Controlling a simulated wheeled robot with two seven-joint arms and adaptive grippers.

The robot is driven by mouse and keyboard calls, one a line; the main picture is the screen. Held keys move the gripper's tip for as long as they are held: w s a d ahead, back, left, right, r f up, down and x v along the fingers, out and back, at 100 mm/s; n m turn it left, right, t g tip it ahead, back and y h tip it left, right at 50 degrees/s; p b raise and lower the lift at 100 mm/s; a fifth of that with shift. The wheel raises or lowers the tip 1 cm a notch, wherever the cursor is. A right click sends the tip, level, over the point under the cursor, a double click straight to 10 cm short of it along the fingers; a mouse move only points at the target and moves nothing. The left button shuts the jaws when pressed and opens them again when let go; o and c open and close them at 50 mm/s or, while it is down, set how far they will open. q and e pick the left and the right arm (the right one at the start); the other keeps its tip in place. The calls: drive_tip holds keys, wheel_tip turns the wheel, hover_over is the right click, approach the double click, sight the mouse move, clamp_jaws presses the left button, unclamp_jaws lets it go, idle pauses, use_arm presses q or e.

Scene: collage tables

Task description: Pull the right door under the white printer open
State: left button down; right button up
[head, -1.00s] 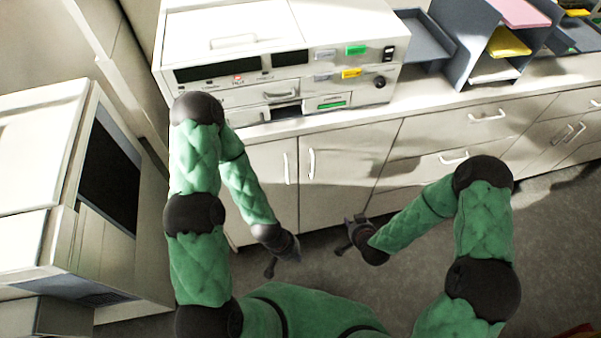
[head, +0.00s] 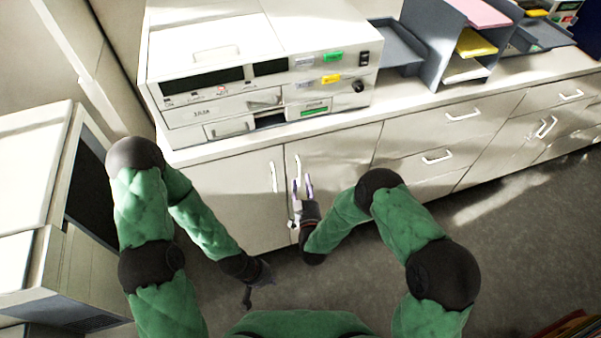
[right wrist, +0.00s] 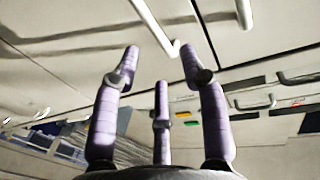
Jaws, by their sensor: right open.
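The white printer (head: 250,55) stands on the counter. Under it are a left door (head: 225,200) and a right door (head: 335,160), both flush with the cabinet front. The right door's white bar handle (head: 297,166) is upright near its left edge. My right gripper (head: 301,188) is open at the handle's lower part. In the right wrist view the handle (right wrist: 155,25) runs down toward the gap between the spread purple fingers (right wrist: 161,62); contact cannot be told. My left gripper (head: 260,286) is low in front of the left door, empty, its dark fingers apart.
The left door's handle (head: 273,177) is close beside the right door's handle. Drawers (head: 440,140) with bar handles continue to the right. A large pale machine (head: 40,200) stands at the left. The grey floor (head: 510,240) is clear at the right.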

drive_tip(key=w, duration=0.5)
drive_tip(key=shift+w+a+b, duration=0.3)
drive_tip(key=shift+w, duration=0.1)
clamp_jaws()
